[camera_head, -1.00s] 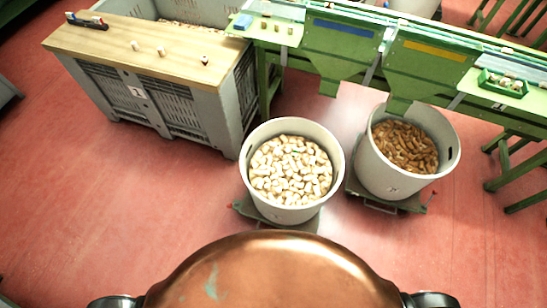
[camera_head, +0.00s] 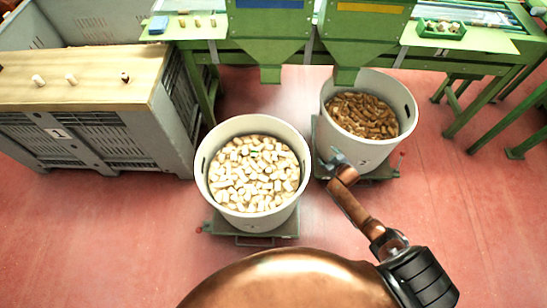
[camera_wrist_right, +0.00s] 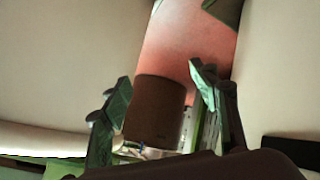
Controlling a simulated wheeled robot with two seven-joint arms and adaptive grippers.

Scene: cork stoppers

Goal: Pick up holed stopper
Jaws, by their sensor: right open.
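Two pale stoppers (camera_head: 38,80) and (camera_head: 71,79) and one stopper with a dark mark (camera_head: 125,77) stand apart on the wooden board at the left. At this size I cannot tell which stopper has a hole. My right gripper (camera_head: 338,160) is in front of the two bins, far right of these stoppers. In the right wrist view its green fingers (camera_wrist_right: 158,100) are spread apart. A dark brown block shape shows between them; I cannot tell what it is. My left gripper is out of view.
A round bin of pale corks (camera_head: 203,185) and a bin of brown corks (camera_head: 404,108) stand on wheeled bases. The wooden board (camera_head: 95,95) lies over a grey crate (camera_head: 140,142). A green machine (camera_head: 270,28) holds a green tray (camera_head: 441,29).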

